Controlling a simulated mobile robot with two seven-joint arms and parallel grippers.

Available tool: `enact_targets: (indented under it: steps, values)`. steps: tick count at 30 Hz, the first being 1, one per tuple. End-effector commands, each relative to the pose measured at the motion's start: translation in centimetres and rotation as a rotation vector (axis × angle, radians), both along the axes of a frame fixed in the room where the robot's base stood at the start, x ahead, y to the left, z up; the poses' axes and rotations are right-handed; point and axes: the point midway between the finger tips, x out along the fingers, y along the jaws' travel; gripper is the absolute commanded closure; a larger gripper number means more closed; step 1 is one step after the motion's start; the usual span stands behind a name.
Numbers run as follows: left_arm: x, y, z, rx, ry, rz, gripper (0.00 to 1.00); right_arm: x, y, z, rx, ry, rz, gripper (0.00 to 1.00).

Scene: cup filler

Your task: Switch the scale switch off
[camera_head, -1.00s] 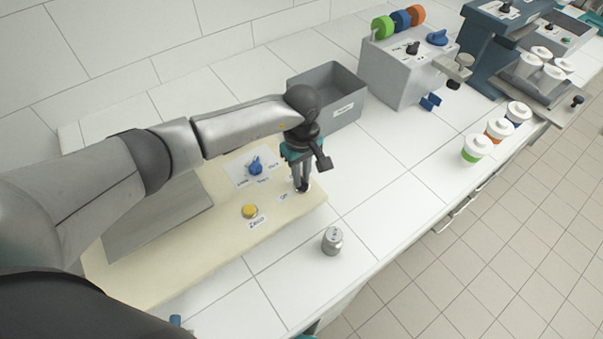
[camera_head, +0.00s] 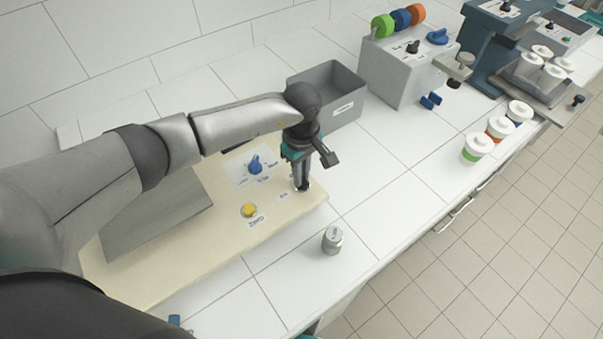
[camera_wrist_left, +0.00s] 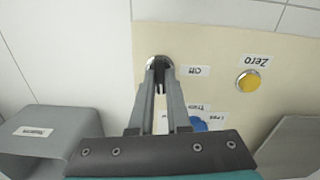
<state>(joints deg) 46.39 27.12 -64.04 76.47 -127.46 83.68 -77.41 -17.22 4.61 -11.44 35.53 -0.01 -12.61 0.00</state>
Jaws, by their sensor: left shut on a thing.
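The cream scale (camera_head: 180,262) lies on the white counter with a grey plate on its left part. My left gripper (camera_head: 302,187) points down at the scale's right corner. In the left wrist view its fingertips (camera_wrist_left: 160,66) are shut on the small scale switch, whose round metal base (camera_wrist_left: 153,62) shows around them. The fingers hide most of the switch, so I cannot tell which way its lever leans. A small label (camera_wrist_left: 195,71) sits beside the switch. My right gripper is not in view.
On the scale are a yellow zero button (camera_head: 249,210) and a blue knob (camera_head: 255,166). A grey bin (camera_head: 335,100) stands behind the gripper. A metal weight (camera_head: 332,240) stands on the counter in front. Lidded cups (camera_head: 478,148) stand far right, with clear counter between.

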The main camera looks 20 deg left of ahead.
Motion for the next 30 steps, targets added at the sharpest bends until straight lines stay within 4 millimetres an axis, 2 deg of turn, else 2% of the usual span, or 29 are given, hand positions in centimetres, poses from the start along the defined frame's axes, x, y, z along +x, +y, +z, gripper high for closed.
enact_targets:
  steps: [15, 30]
  values:
    - [0.1, 0.1, 0.0, 0.001, -0.003, 0.471, 1.0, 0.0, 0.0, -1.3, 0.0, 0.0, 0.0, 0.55]
    - [0.1, 0.1, 0.1, 0.001, -0.003, 0.947, 1.0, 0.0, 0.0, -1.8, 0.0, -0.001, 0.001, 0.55]
